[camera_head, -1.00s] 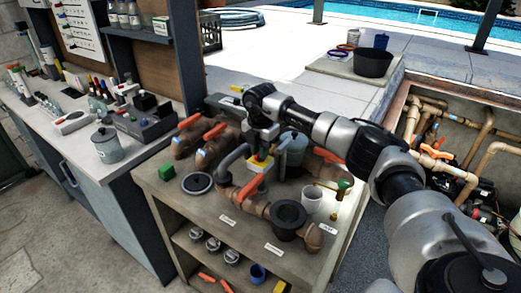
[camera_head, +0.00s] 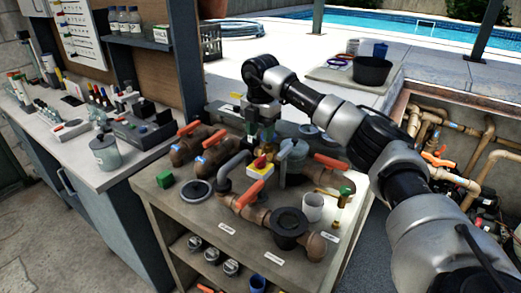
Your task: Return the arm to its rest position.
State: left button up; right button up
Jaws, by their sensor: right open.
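My right arm reaches in from the right, and its gripper (camera_head: 258,139) points down above the pipework on the bench. The gripper is open and nothing shows in it; its fingertips are small and partly lost against the dark parts behind. An orange-handled valve (camera_head: 255,187) lies in front of that block. My left gripper is not in view.
A counter with bottles and tools stands at left. A pipe pit lies at right. The paving behind my arm is mostly clear.

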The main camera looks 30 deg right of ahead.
notch_tip(320, 180, up, 2)
jog(key=shift+r, duration=0.15)
dwell(0.5)
